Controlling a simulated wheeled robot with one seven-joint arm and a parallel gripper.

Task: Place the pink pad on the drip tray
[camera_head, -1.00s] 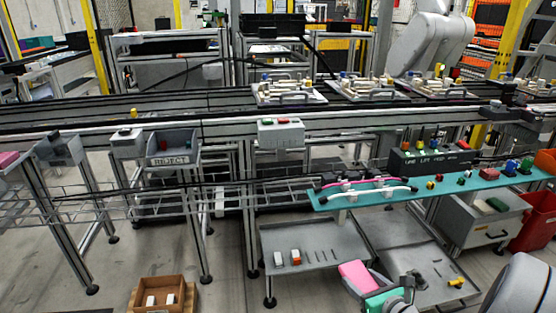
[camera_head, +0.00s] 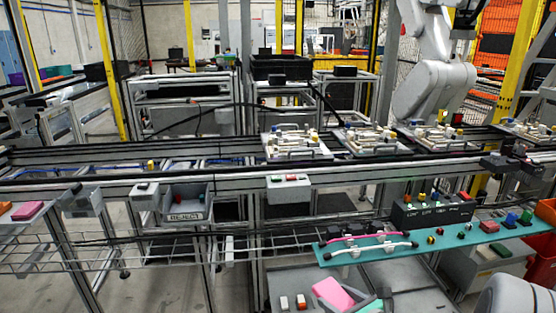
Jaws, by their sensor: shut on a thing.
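A pink pad (camera_head: 332,292) is held by my gripper (camera_head: 358,301) at the bottom of the view, right of centre. I cannot tell which is the drip tray. A second pink pad (camera_head: 28,210) lies on a stand at far left.
A teal shelf (camera_head: 370,250) with pink and white handles runs above the grey trays. A dark control box (camera_head: 432,213) stands behind it. A grey REJECT bin (camera_head: 187,208) is at left. A conveyor (camera_head: 225,178) with loaded pallets crosses behind.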

